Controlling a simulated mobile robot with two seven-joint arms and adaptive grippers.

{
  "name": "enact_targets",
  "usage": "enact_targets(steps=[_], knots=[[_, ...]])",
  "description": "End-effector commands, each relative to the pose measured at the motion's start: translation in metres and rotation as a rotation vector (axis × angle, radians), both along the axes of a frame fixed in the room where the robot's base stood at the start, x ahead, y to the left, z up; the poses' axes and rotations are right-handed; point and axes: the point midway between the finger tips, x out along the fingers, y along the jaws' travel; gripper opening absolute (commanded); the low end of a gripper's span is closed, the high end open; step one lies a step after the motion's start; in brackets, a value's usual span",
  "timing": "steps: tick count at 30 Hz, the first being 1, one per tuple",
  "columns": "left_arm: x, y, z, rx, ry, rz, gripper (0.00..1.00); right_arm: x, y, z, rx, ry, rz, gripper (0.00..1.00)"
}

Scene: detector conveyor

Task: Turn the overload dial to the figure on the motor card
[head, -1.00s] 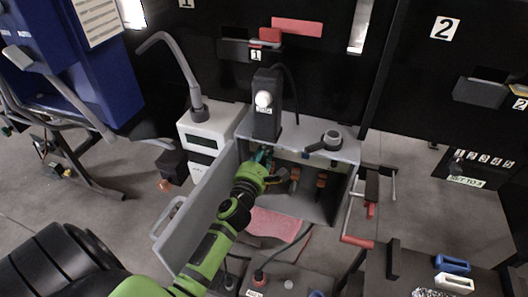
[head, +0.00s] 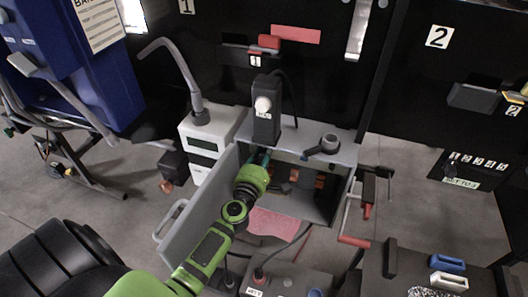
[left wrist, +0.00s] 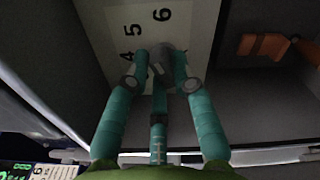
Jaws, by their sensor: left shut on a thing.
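My left gripper (head: 262,160) reaches into an open grey box (head: 338,152); the green arm comes in from the left, past the open door (head: 200,222). In the left wrist view the teal fingers (left wrist: 160,78) are shut on a small grey dial knob (left wrist: 166,56). The knob sits on a pale plate (left wrist: 112,22) printed with the figures 4, 5 and 6. The fingers cover part of the knob, and its exact setting is hard to read. I cannot make out a motor card for certain. My right gripper is not in view.
Orange-brown parts (head: 320,180) sit inside the box, right of the gripper. On top stand a dark unit with a white knob (head: 263,105) and a grey lever (head: 324,147). A white device (head: 206,135) stands left of the box. A red-handled bar (head: 354,241) is at its right.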

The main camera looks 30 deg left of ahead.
Motion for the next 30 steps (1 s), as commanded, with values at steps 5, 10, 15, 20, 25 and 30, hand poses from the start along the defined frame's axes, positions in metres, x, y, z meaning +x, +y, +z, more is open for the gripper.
enact_targets(steps=[5, 10, 15, 20, 25, 30], knots=[[0.0002, -0.0002, 0.0009, 0.065, 0.016, 0.000, 0.00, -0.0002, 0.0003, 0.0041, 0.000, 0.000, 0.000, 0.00], [0.0002, -0.0005, 0.0006, 0.092, 0.022, 0.000, 0.00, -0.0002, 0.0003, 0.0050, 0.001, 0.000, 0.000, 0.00], [0.0002, -0.0005, 0.0002, 0.099, 0.023, 0.000, 0.00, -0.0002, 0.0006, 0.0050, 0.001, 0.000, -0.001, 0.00], [0.0002, -0.0004, 0.0002, 0.098, 0.024, 0.000, 0.00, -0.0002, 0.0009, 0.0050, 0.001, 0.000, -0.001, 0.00], [0.0002, -0.0004, 0.0002, 0.097, 0.023, 0.000, 0.49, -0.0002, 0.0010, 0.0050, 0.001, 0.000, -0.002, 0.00], [0.0002, -0.0004, 0.0002, 0.096, 0.023, 0.000, 0.49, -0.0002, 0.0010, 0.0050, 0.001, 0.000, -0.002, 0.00]])
